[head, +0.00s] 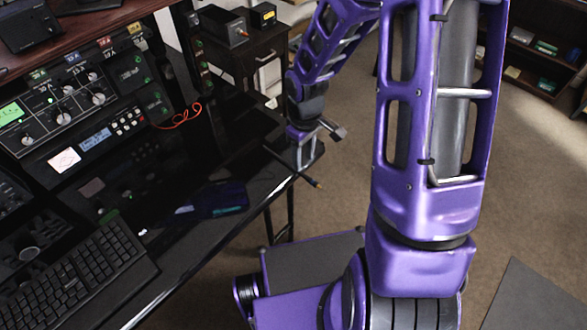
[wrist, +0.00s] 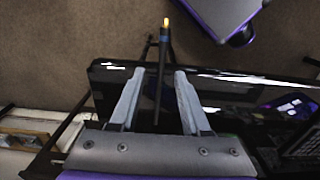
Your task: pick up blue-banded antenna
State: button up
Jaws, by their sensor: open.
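The antenna is a thin black rod with a blue band and an orange tip. In the wrist view the antenna (wrist: 162,60) runs between the two pale fingers of my gripper (wrist: 160,74), its tip beyond them. I see a gap on each side of the rod; whether it lies at finger depth I cannot tell. In the head view the antenna (head: 309,181) pokes out over the glossy black desk's (head: 232,222) right edge. My gripper (head: 301,165) is open there, at the antenna; its fingers are small and partly hidden.
A keyboard (head: 82,266) and a dark blue flat item (head: 221,199) lie on the desk. A small side table (head: 243,45) is behind. Carpet is open at the right.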

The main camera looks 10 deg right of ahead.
aim_at(303, 174)
jog(key=f, duration=0.3)
jog(key=f+b, duration=0.1)
jog(key=f, duration=0.1)
jog(key=shift+s, duration=0.3)
grip_shut()
